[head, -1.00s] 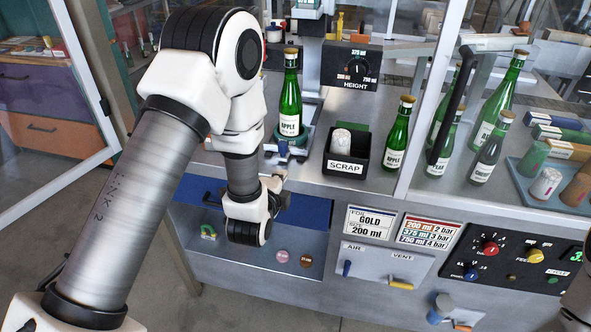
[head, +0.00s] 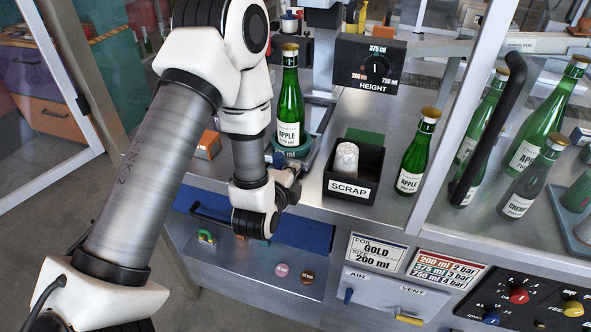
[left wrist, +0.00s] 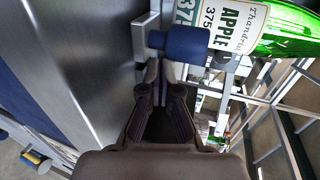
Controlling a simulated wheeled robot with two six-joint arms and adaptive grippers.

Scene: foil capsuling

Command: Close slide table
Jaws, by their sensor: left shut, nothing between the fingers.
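A green APPLE bottle (head: 290,100) with a gold top stands upright in a teal round seat (head: 292,147) on the slide table, at the bench's front. A blue knob (head: 276,159) sits at the slide's front; in the left wrist view the knob (left wrist: 187,41) is just ahead of the fingers, below the bottle's label (left wrist: 238,25). My left gripper (head: 292,172) is shut and empty, close to the knob. I cannot tell whether it touches. Its fingertips (left wrist: 160,72) converge in the left wrist view. My arm hides part of the slide. My right gripper is out of view.
A black SCRAP bin (head: 354,172) holding a white foil stands right of the slide, with another APPLE bottle (head: 415,155) beside it. The HEIGHT dial box (head: 368,65) is above.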

